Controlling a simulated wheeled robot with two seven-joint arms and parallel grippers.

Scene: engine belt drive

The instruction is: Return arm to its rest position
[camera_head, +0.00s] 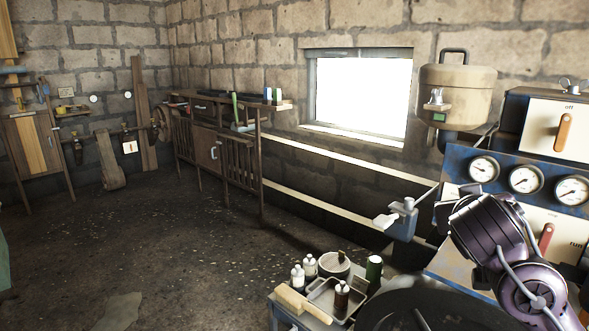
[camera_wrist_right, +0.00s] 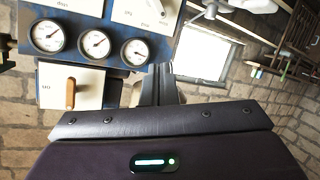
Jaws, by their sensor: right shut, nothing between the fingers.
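My right arm (camera_head: 490,235), dark purple, comes in from the lower right in the head view, in front of the blue engine panel (camera_head: 455,185). My right gripper (camera_wrist_right: 157,88) shows in the right wrist view. Its two dark fingers are together and hold nothing. They are apart from the panel, which fills the upper left of that view. The fingertips cannot be made out in the head view. My left gripper is not in view.
The panel carries three round gauges (camera_head: 525,179), an orange lever (camera_head: 564,132) and a red lever (camera_head: 546,239). A small cart (camera_head: 290,318) with bottles and a tray stands below. A tan tank (camera_head: 458,95) hangs on the wall.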

